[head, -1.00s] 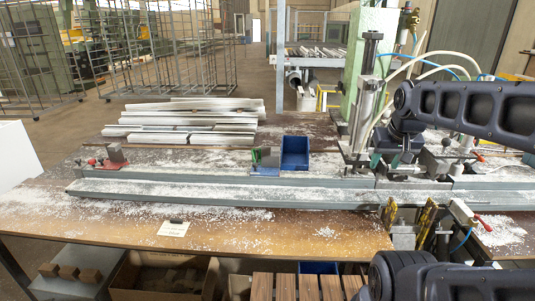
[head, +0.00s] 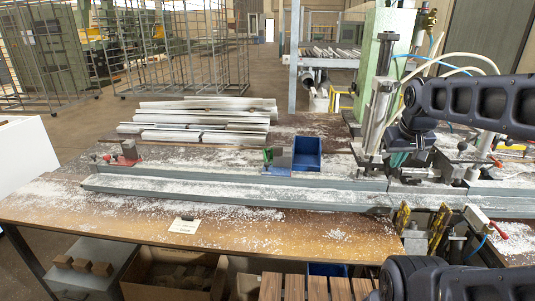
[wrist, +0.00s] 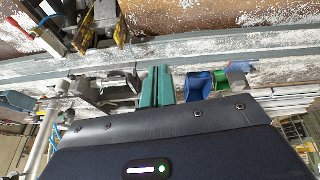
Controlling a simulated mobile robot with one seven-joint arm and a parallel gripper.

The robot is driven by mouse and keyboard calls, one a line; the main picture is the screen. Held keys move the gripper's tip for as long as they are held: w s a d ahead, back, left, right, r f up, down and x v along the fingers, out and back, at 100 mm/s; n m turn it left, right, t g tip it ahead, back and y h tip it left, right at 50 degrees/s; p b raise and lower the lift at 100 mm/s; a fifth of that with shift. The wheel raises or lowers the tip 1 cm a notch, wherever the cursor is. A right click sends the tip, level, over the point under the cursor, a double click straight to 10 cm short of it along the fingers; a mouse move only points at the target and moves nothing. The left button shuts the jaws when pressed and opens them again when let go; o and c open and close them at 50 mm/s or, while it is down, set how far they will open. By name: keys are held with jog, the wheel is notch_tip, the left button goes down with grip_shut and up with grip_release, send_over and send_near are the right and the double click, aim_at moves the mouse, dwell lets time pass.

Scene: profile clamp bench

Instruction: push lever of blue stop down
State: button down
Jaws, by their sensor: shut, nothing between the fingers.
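In the wrist view the stop's base (wrist: 242,67) and green lever (wrist: 221,80) show right of my fingers, small and partly hidden. My gripper (head: 403,157) hangs right of the stop, beyond the upright clamp cylinder, well apart from the lever. Its teal fingers show shut and empty in the wrist view (wrist: 157,84).
A blue bin (head: 307,153) stands just behind and right of the stop. A red stop (head: 126,154) is farther left. The tall clamp cylinder (head: 379,115) rises between my gripper and the blue stop. White profiles (head: 200,118) lie at the back. White chips cover the bench.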

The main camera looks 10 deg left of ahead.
jog(key=w+a+n+h, duration=0.1)
jog(key=w+a+n, duration=0.75)
jog(key=w, duration=0.25)
jog(key=w+a+n+h, duration=0.1)
jog(key=w+a+n, duration=0.75)
jog(key=w, duration=0.25)
jog(key=w+a+f+n, duration=0.3)
jog(key=a+n, duration=0.2)
jog(key=a, duration=0.3)
jog(key=w+a+f+n+t, duration=0.1)
jog(key=w+a+f+n, duration=0.2)
jog(key=a, duration=0.5)
jog(key=w+a+f+n+t, duration=0.1)
jog(key=w+a+f+n, duration=0.2)
jog(key=a+f+n, duration=0.2)
jog(key=a+n, duration=0.2)
jog(key=a, duration=0.1)
jog(key=shift+w+a+n+y, duration=0.3)
jog(key=shift+w+a+n, duration=0.05)
jog(key=shift+a+n, duration=0.05)
